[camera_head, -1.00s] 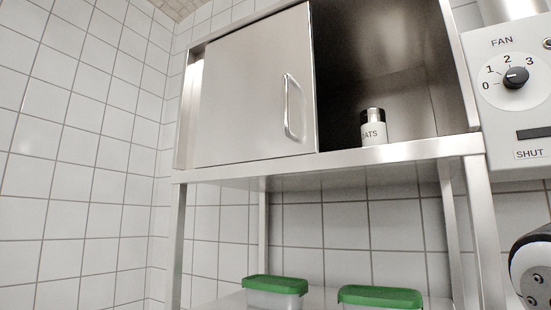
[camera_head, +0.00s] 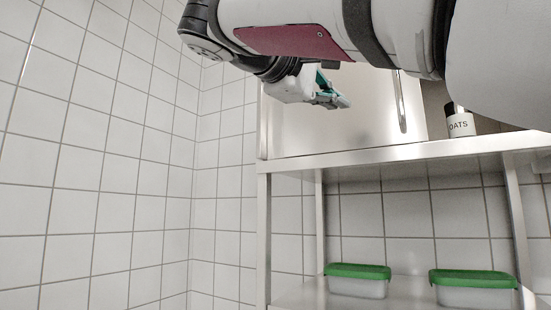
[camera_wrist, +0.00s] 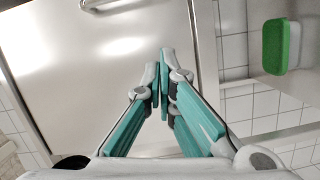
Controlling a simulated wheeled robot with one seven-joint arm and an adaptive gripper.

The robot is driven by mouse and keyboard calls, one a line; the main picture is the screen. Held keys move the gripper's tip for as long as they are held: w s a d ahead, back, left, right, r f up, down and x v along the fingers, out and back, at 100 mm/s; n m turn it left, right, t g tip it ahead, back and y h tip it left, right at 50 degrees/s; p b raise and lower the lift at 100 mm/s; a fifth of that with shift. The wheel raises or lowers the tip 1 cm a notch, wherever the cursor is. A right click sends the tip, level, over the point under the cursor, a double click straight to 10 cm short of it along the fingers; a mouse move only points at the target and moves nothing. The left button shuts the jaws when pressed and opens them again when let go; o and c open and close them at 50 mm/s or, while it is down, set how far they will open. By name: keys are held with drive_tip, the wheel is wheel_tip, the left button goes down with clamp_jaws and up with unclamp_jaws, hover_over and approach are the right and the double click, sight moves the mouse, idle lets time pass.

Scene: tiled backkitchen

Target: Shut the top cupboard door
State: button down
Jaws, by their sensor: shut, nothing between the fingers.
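The top cupboard's steel door (camera_head: 368,112) is a flat panel over the left part of the cupboard; its upper part is hidden behind my arm in the head view. Its upright bar handle (camera_head: 401,105) is near the panel's right edge. The cupboard is open to the right of the door, where a jar shows. My gripper (camera_head: 343,101) is in front of the door, left of the handle, with empty fingers together. In the wrist view the door (camera_wrist: 75,75) fills the left, the handle (camera_wrist: 108,4) is at the top edge, and the fingertips (camera_wrist: 164,62) show before the door's lower edge. I cannot tell whether they touch it.
A jar marked OATS (camera_head: 459,122) stands in the open part of the cupboard. Two green-lidded boxes (camera_head: 358,281) (camera_head: 473,288) sit on the lower shelf. A tiled wall (camera_head: 95,160) is at the left, with clear room before it.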

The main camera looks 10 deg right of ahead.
sight(390, 123)
drive_tip(key=x, duration=0.9)
drive_tip(key=shift+d+p, duration=0.15)
drive_tip(key=shift+p, duration=0.2)
drive_tip(key=d, duration=0.1)
drive_tip(key=s+d, duration=0.1)
drive_tip(key=d, duration=0.1)
drive_tip(key=shift+s+f, duration=0.35)
drive_tip(key=shift+s, duration=0.05)
drive_tip(key=shift+s+d+f, duration=0.1)
drive_tip(key=shift+s+d, duration=0.05)
drive_tip(key=shift+d, duration=0.1)
drive_tip(key=s+d+p, duration=0.1)
drive_tip(key=s+d, duration=0.6)
drive_tip(key=d, duration=0.3)
drive_tip(key=s+d+p, duration=0.1)
drive_tip(key=s+d, duration=0.6)
drive_tip(key=d, duration=0.3)
drive_tip(key=shift+s, duration=0.3)
